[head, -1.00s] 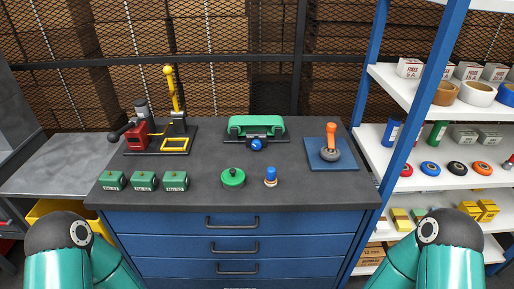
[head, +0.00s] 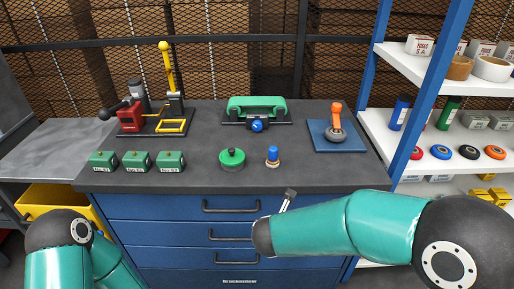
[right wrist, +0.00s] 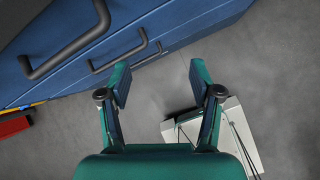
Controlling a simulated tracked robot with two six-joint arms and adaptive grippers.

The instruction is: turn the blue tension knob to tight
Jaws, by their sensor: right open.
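A round blue knob (head: 257,126) sits on the front of a green-topped device with a dark base (head: 283,121), at the back middle of the bench. A separate small upright piece with a blue top (head: 273,151) stands nearer the front. My right gripper (head: 289,194) is at the bench's front edge, right of and in front of the knob, well apart from it. The right wrist view shows its fingers (right wrist: 160,80) spread with nothing between them, above the floor and beside the drawers. My left arm is at lower left; its gripper is out of view.
A green round piece (head: 232,160) and several green blocks (head: 137,161) stand along the bench front. A red and yellow lever device (head: 132,117) is at back left. An orange-handled tool (head: 336,120) stands on a blue plate at right. Blue drawers (head: 190,208) are below.

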